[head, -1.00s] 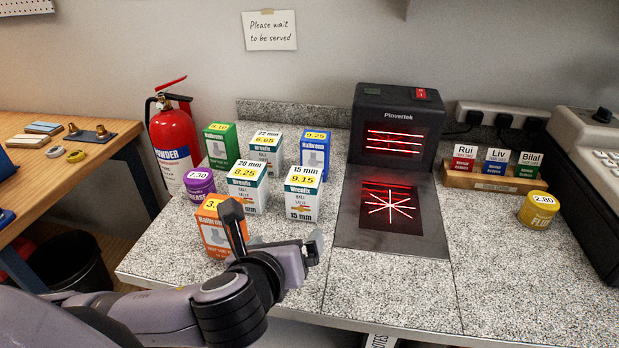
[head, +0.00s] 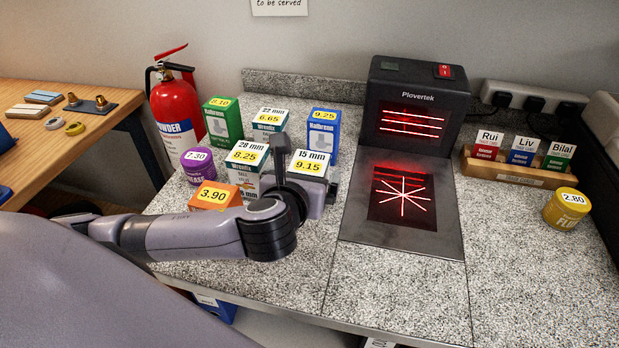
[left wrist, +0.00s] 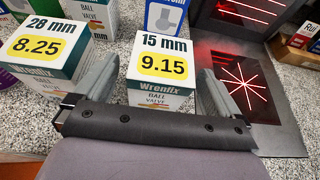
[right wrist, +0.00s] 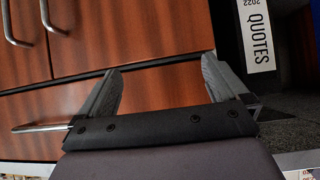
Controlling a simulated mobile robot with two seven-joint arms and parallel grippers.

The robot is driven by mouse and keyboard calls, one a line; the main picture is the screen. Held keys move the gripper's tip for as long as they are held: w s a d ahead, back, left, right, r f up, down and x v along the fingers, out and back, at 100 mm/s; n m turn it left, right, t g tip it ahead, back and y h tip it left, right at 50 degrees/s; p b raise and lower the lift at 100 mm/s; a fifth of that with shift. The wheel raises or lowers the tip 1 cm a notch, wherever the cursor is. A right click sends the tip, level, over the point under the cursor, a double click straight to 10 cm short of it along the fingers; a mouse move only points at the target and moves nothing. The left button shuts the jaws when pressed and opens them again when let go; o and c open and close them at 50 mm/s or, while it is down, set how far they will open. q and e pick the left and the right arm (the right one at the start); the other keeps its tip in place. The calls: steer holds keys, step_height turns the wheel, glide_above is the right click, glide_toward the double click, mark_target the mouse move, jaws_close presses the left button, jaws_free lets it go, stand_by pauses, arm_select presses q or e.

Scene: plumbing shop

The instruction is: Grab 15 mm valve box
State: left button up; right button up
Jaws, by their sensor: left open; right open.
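The 15 mm valve box (head: 311,163), white with a yellow 9.15 label, stands upright on the speckled counter. In the left wrist view the box (left wrist: 162,68) sits between the spread fingers of my left gripper (left wrist: 155,90). In the head view my left gripper (head: 305,172) is open around the box, and its fingers and wrist hide most of the box's front. I cannot tell whether a finger touches it. My right gripper (right wrist: 162,85) is open and empty, in front of wooden cabinet doors, away from the box.
The 28 mm box (head: 247,155) stands close on the left, with the 22 mm box (head: 270,118) and a blue box (head: 323,128) behind. An orange 3.90 box (head: 214,196) is partly hidden by my arm. The Plovertek scanner (head: 418,85) is on the right.

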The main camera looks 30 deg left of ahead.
arm_select(q)
steer(key=shift+w+a+f, duration=0.15)
steer(key=shift+w+f, duration=0.05)
steer(key=shift+w, duration=0.3)
steer(key=c, duration=1.2)
steer(key=shift+r, duration=0.1)
